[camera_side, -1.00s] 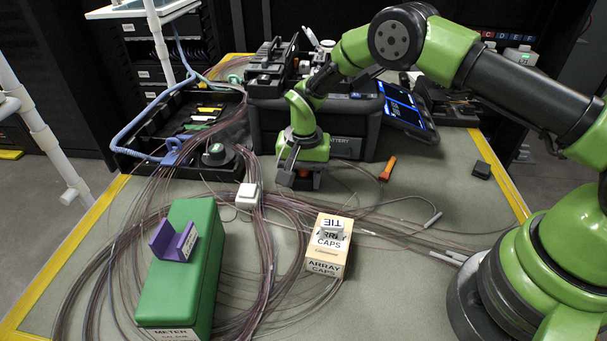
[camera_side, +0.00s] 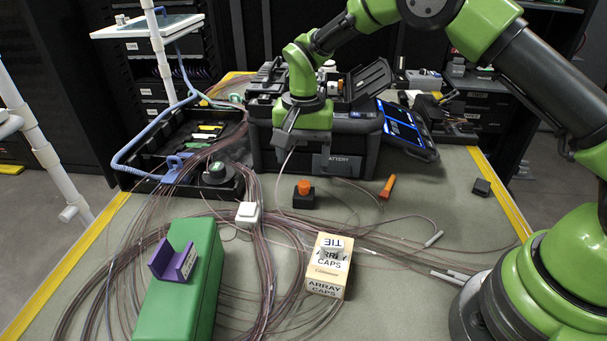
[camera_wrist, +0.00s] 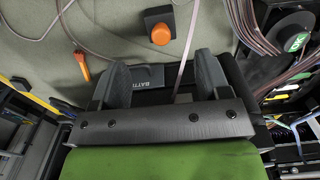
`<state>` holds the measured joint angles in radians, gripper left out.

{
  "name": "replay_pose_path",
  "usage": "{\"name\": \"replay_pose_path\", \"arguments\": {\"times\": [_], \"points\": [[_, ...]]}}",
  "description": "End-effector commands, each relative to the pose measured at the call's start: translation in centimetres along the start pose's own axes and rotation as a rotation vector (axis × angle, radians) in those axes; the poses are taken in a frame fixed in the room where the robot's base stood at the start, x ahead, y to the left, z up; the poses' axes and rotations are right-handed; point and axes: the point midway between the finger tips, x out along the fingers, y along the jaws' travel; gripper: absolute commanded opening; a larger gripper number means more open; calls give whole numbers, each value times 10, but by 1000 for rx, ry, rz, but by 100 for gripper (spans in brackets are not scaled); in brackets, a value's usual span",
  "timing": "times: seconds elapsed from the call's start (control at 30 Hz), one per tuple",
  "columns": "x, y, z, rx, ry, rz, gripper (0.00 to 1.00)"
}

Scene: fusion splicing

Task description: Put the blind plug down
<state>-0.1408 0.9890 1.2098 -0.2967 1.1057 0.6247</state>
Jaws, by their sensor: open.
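The blind plug appears to be the orange round piece (camera_side: 304,186) sitting upright on a small black block (camera_side: 303,200) on the bench mat. In the wrist view, the orange piece (camera_wrist: 161,34) and black block (camera_wrist: 172,18) lie beyond my fingertips, apart from them. My gripper (camera_side: 286,137) is above and behind the block, in front of the splicer case. In the wrist view, my gripper (camera_wrist: 163,68) has its two dark fingers spread with no plug between them. A thin pale cable runs past the fingers; I cannot tell whether it touches them.
The black splicer case (camera_side: 340,164) marked BATTERY stands close behind my gripper. An orange-handled tool (camera_side: 388,187) lies right of the block. A box of array caps (camera_side: 326,286), a green meter box (camera_side: 182,290) and loose cables fill the front. The right mat is mostly clear.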

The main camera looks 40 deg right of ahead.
Motion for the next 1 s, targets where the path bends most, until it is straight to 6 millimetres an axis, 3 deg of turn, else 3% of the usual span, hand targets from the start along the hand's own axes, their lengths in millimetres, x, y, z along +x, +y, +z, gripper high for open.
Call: {"name": "replay_pose_path", "arguments": {"times": [0.1, 0.37, 0.43, 0.57, 0.8, 1.0], "points": [[-14, 0, 0, 0, 2, -2, 70], [-22, 1, 0, -2, 1, -3, 70], [-32, 2, 1, -10, 8, -17, 70], [-74, 14, 6, -47, 34, -77, 70], [-168, 67, 42, -164, 128, -231, 70], [-211, 124, 88, -265, 235, -347, 70]]}}
